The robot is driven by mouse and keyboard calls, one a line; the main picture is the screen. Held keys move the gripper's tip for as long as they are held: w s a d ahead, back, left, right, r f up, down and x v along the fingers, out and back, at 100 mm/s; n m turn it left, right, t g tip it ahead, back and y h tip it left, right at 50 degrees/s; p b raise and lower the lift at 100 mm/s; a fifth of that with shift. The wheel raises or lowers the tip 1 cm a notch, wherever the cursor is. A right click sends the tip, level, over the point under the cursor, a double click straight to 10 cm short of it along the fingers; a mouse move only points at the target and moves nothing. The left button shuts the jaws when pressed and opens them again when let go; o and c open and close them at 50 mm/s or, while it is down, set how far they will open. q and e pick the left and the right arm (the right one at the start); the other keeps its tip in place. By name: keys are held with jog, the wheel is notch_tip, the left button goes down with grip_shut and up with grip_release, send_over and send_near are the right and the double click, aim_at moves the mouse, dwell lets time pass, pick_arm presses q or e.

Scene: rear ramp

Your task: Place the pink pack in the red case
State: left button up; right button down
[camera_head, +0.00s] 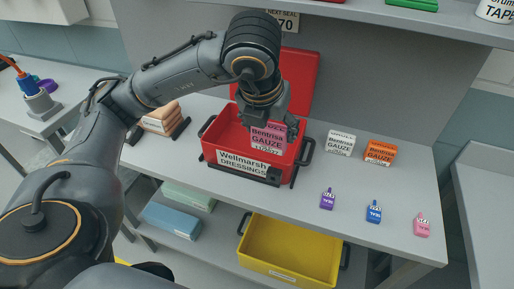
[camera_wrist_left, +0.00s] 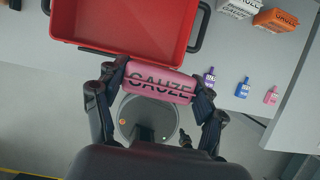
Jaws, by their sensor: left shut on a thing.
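The pink pack (camera_head: 267,138), labelled "Bentrisa GAUZE", is in my left gripper (camera_head: 277,112). In the head view it shows in front of the inside of the red case (camera_head: 213,137). The red case has its lid (camera_head: 301,80) up and a "Wellmarsh DRESSINGS" label on its front. In the left wrist view the pack (camera_wrist_left: 160,82) lies between both fingers of my left gripper (camera_wrist_left: 158,88). There the pack is beside the near rim of the case (camera_wrist_left: 120,50), whose visible floor is empty. My right gripper is not in view.
A white gauze pack (camera_head: 340,143) and an orange one (camera_head: 380,152) stand right of the case. Purple (camera_head: 327,199), blue (camera_head: 374,211) and pink (camera_head: 422,225) bottles stand at the bench's right front. A yellow crate (camera_head: 290,250) is on the lower shelf. Tan packs (camera_head: 160,117) lie left.

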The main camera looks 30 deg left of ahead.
aim_at(270, 123)
pick_arm(q)
jog(key=shift+w+a+f, duration=0.2)
jog(key=shift+w, duration=0.1)
jog(key=w, duration=0.1)
jog(key=w+a+f, duration=0.1)
jog(key=w, duration=0.1)
jog(key=shift+a+f+b, duration=0.3)
jog(key=shift+a+f, duration=0.1)
jog(key=w+a+f, duration=0.1)
jog(key=w+f, duration=0.1)
jog(key=w+a+f+p, duration=0.1)
jog(key=w+a+f, duration=0.1)
jog(key=w, duration=0.1)
jog(key=w+a+f+p, duration=0.1)
jog(key=w+f, duration=0.1)
jog(key=shift+w+a+f, duration=0.25)
jog(key=shift+w+f, duration=0.1)
jog(key=shift+w, duration=0.05)
jog(key=x, duration=0.1)
jog(key=p+x, duration=0.1)
jog(key=x, duration=0.1)
jog(key=shift+s+f+p, duration=0.1)
jog(key=shift+s+p, duration=0.15)
jog(key=shift+p, duration=0.15)
jog(key=shift+f, duration=0.65)
jog(key=o, duration=0.9)
jog(key=shift+o, duration=0.2)
